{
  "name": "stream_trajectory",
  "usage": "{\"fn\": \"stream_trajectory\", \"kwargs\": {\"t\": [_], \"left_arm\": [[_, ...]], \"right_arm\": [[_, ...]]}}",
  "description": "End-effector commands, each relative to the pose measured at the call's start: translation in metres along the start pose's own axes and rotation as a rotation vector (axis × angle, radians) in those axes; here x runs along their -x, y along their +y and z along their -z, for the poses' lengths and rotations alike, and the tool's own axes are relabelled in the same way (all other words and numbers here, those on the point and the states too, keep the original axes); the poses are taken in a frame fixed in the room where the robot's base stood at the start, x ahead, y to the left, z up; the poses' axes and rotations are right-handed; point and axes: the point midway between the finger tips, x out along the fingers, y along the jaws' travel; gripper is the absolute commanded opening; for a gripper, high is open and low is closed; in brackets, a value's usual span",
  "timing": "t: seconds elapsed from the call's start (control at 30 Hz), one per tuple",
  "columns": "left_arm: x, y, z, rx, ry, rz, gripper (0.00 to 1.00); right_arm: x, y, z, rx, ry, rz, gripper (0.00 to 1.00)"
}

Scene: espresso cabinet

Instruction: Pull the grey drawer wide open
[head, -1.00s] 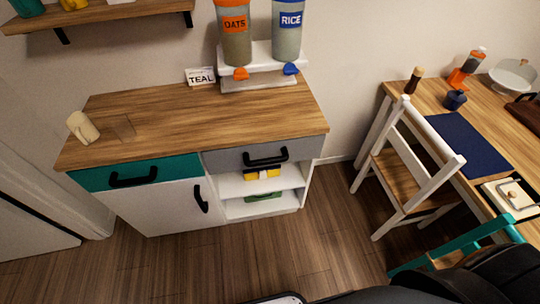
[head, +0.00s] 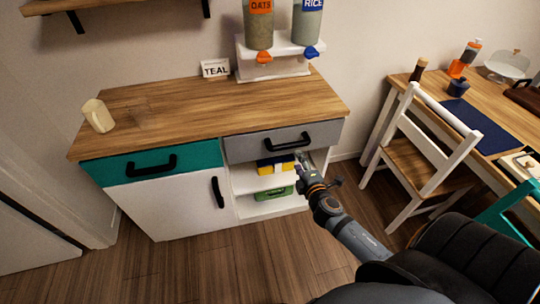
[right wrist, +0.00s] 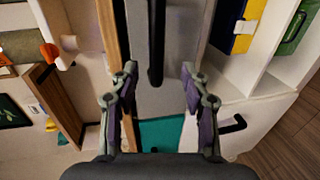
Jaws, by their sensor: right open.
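The grey drawer (head: 240,149) is at the upper right of the cabinet front, pushed in, with a black bar handle (head: 286,145). My right gripper (head: 301,160) is in front of the cabinet, just below the drawer's handle in the head view. In the right wrist view, the open right gripper (right wrist: 160,72) has its fingers apart, one on each side of the line of the black handle (right wrist: 156,45). The grey drawer front (right wrist: 178,60) lies ahead of them. The fingers hold nothing; I cannot tell how far they are from the handle. My left gripper is not in view.
A teal drawer (head: 197,158) is to the left, above a white door (head: 165,205). An open shelf below the grey drawer holds a yellow and blue box (head: 275,166) and a green box (head: 273,194). A white chair (head: 425,160) stands at right.

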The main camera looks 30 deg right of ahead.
Motion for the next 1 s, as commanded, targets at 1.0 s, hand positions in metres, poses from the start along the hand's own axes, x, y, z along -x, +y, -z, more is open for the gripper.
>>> {"fn": "stream_trajectory", "kwargs": {"t": [1.0], "left_arm": [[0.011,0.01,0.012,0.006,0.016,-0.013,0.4]], "right_arm": [[-0.104,0.006,0.002,0.006,0.004,-0.009,0.47]]}}
